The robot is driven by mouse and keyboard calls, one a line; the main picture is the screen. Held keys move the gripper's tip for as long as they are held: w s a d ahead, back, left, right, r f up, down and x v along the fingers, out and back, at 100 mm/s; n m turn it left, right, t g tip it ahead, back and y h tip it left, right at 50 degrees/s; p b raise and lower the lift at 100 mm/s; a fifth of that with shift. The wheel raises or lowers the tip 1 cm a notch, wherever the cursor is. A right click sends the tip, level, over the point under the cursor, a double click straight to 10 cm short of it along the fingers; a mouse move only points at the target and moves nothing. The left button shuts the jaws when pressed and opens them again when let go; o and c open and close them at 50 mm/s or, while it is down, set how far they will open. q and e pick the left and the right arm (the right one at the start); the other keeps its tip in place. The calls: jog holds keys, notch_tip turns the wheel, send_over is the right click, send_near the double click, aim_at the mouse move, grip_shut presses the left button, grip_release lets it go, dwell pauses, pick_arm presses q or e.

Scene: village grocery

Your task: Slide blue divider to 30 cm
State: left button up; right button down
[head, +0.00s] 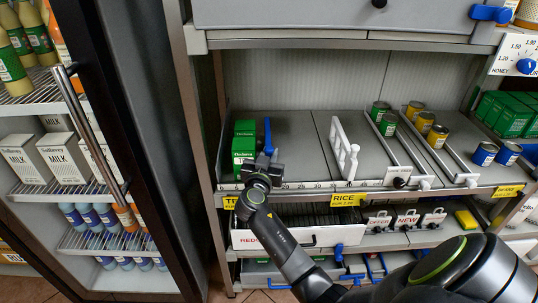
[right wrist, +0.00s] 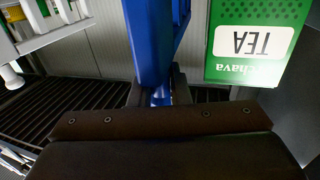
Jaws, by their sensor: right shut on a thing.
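The blue divider (head: 268,136) stands upright on the shelf, just right of the green tea boxes (head: 244,143). My right gripper (head: 264,166) is at its front end. In the right wrist view the blue divider (right wrist: 150,45) rises between my two dark fingers (right wrist: 160,98), which are shut on it. The printed scale (head: 317,184) runs along the shelf's front edge. The divider's front end is left of the 20, 25 and 30 marks, and my gripper covers the marks beneath it. My left gripper is in neither view.
A white divider (head: 345,149) stands to the right, with bare shelf (head: 300,145) between it and the blue one. Cans (head: 388,124) stand further right. A green tea box (right wrist: 255,38) is close beside the blue divider. A fridge door (head: 140,100) stands open at left.

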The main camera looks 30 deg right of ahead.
jog(key=s+d, duration=0.7)
jog(key=d, duration=0.5)
jog(key=shift+s+d+b, duration=0.4)
jog(key=shift+r, duration=0.1)
jog(key=c, duration=1.4)
grip_release()
jog(key=b+v, duration=0.3)
jog(key=v, duration=1.4)
jog(key=shift+s, duration=0.25)
